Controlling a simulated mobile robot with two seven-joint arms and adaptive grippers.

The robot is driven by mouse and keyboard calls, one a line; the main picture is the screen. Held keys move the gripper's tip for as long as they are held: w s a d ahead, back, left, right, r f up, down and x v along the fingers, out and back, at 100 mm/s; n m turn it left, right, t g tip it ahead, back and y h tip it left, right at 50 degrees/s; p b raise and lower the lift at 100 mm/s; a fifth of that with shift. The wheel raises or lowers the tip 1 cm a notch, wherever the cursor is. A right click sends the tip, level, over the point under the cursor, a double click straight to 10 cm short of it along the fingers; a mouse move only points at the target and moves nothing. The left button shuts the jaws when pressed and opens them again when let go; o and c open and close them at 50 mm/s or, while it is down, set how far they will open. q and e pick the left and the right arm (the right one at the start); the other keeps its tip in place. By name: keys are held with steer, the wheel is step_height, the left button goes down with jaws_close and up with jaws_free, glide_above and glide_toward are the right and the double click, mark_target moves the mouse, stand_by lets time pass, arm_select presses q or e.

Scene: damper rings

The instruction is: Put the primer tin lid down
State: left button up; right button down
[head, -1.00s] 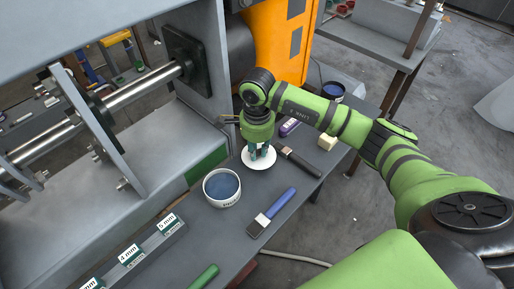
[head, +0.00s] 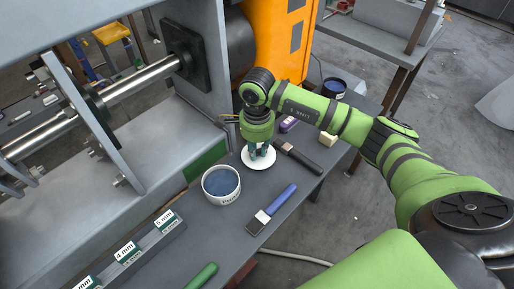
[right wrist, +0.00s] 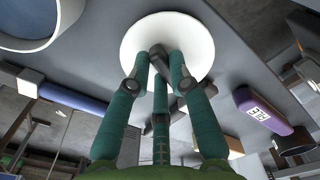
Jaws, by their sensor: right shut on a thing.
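The primer tin lid is a white disc (head: 259,163) at my right gripper (head: 259,152) in the head view, above or on the grey bench. In the right wrist view the white lid (right wrist: 190,45) sits at the tips of the green fingers of my right gripper (right wrist: 163,62), which are closed together at its middle. Whether the lid touches the bench is hard to tell. The open primer tin (head: 221,186), white with blue-grey contents, stands left of the lid and apart from it. My left gripper is not in view.
A blue-handled brush (head: 272,210) lies in front of the lid, a dark-handled brush (head: 299,158) to its right. A yellow block (head: 329,139) and a purple item (head: 289,125) are behind. A labelled rack (head: 130,253) stands front left. Bare bench lies between.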

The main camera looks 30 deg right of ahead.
steer(key=shift+f+b, duration=0.3)
steer(key=c, duration=1)
jaws_free()
steer(key=shift+c, duration=0.2)
steer(key=c, duration=0.4)
steer(key=shift+r, duration=0.15)
step_height(320, 180, up, 15)
steer(key=p, duration=0.9)
stand_by(0.4)
steer(key=shift+s, duration=0.1)
stand_by(0.4)
